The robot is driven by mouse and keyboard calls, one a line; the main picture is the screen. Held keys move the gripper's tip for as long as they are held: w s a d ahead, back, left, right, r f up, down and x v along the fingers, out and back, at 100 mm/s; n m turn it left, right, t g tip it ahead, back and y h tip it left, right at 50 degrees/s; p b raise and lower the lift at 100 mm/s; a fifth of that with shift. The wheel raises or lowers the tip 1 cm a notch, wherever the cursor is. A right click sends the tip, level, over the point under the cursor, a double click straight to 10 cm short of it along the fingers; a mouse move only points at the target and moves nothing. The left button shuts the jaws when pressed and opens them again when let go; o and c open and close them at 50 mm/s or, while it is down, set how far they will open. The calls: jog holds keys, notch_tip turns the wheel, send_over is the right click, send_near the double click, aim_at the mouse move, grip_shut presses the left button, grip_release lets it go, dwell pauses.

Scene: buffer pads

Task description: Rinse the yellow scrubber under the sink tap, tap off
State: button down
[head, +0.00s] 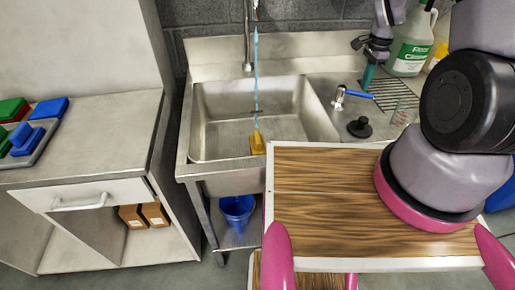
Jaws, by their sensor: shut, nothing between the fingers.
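The yellow scrubber (257,143) lies in the steel sink basin (215,143), toward its front wall. A thin blue stream of water (256,80) falls from above onto it. A metal spout (248,50) hangs over the back of the basin. A small tap valve (339,97) with a blue lever (358,94) stands on the right sink deck; the lever points right. My gripper (368,77) is at the upper right, shut and empty, pointing down just above and behind the blue lever. I cannot tell whether it touches the lever.
A wooden-topped cart (320,205) stands before the sink. A black stopper (360,127), a clear glass (404,110) and a green-labelled jug (411,45) are on the right. Blue, green and red pads (24,137) lie on the left counter. A blue bucket (237,208) sits below the sink.

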jog(key=shift+f, duration=0.5)
jog(key=shift+s+d, duration=0.1)
jog(key=shift+s, duration=1.1)
